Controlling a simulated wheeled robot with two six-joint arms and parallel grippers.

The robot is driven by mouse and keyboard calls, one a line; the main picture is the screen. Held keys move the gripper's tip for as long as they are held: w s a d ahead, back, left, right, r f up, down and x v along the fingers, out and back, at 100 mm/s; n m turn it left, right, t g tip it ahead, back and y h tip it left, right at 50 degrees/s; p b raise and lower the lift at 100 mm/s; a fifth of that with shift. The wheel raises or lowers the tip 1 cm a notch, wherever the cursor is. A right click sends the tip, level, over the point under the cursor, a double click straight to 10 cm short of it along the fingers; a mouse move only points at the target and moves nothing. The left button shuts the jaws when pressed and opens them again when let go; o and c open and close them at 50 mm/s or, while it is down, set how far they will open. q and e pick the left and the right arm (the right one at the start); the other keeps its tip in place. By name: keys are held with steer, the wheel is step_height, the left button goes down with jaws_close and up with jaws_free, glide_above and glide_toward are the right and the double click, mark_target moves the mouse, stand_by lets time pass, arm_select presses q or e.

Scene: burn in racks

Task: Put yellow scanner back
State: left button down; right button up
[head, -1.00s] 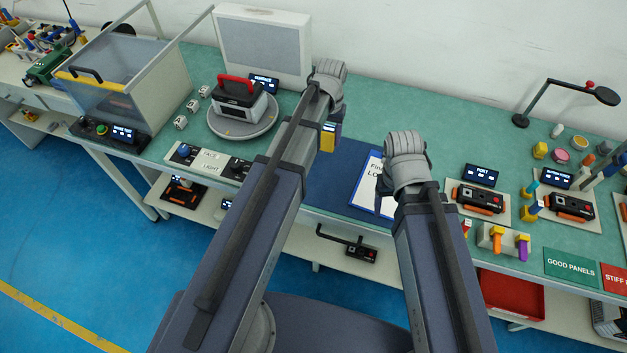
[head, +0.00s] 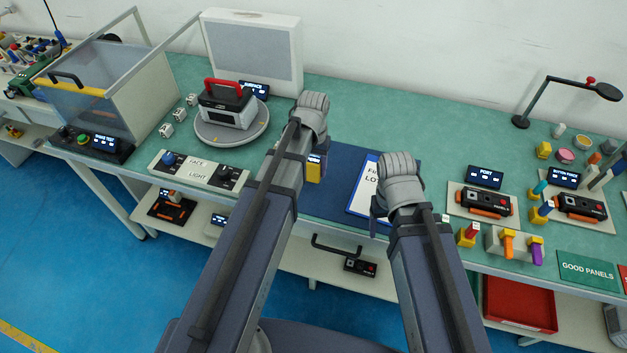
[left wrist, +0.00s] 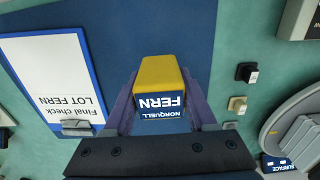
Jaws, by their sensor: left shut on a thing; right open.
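A yellow block-shaped device with a blue NORQUELL FERN label, which I take as the yellow scanner (left wrist: 160,78), is between the fingers of my left gripper (left wrist: 160,105). My left gripper is shut on it. In the head view the yellow scanner (head: 314,168) shows just right of my left forearm, over the left part of the dark blue mat (head: 325,195); my arm hides part of it. I cannot tell whether it touches the mat. My right gripper (head: 379,212) is open and empty near the mat's right edge, beside the white Final check sheet (head: 361,195).
A round turntable (head: 258,133) with a red-handled device stands at the back left. A FACE/LIGHT control panel (head: 198,170) lies at the front left edge. PORT (head: 485,177) and button stations with several coloured pieces fill the right.

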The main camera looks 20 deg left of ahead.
mark_target(313, 175)
arm_select(q)
step_height(313, 175, down, 4)
steer(key=b, duration=0.3)
steer(key=shift+r+b, duration=0.15)
steer(key=shift+b, duration=0.2)
steer(key=shift+c, duration=1)
jaws_free()
step_height(313, 175, up, 12)
steer(key=p, duration=1.2)
steer(key=shift+r, duration=0.1)
steer(key=s+d+m+y, duration=0.1)
steer(key=s+d+m, duration=0.2)
steer(key=s+d, duration=0.7)
steer(key=s, duration=0.4)
steer(key=shift+s+d, duration=0.2)
steer(key=shift+d, duration=0.05)
